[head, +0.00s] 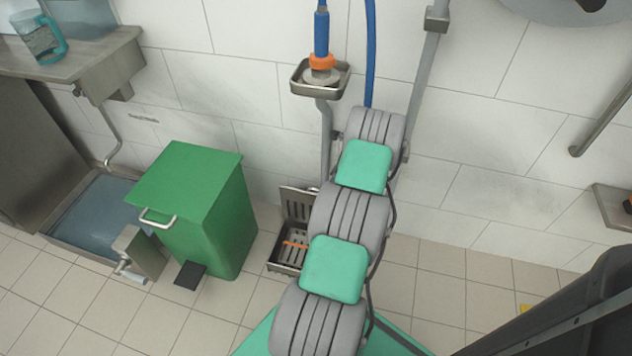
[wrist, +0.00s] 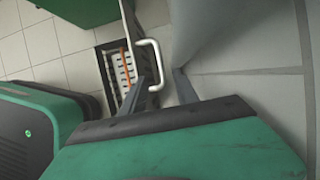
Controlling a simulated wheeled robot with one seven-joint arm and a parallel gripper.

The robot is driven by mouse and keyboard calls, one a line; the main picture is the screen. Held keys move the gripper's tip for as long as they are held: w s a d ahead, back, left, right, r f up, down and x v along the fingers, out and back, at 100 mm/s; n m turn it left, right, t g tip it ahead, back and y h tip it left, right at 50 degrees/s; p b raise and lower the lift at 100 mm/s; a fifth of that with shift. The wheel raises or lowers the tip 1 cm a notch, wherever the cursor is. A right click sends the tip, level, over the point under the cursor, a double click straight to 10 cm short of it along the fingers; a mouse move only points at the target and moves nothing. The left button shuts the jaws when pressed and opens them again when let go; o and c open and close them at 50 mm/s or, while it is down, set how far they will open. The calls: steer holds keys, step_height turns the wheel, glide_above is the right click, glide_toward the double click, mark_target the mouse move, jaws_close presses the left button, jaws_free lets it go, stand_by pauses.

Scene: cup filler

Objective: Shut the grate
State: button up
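The grate (head: 297,204) is a slotted metal panel standing raised at the back of a small floor drain (head: 286,262), against the wall. The drain shows slots and an orange strip. In the wrist view the drain (wrist: 108,88) lies left of my gripper. The raised grate (wrist: 131,32) shows nearly edge-on there, with a pale bar handle (wrist: 158,62) that appears to belong to it. My gripper (wrist: 161,88) is open, its two dark fingers apart, with the handle just beyond them. I cannot tell whether a finger touches it. My arm hides the gripper in the head view.
A green bin (head: 190,205) with a pedal stands left of the drain. A metal bracket with a blue hose nozzle (head: 321,70) hangs on the wall above. A sink counter (head: 85,62) is at upper left. Tiled floor is open in front of the bin.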

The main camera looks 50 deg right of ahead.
steer(key=b+x, duration=0.2)
steer(key=x, duration=0.6)
steer(key=shift+b, duration=0.4)
steer(key=shift+r, duration=0.1)
steer(key=shift+c, duration=0.3)
jaws_close()
stand_by(0.4)
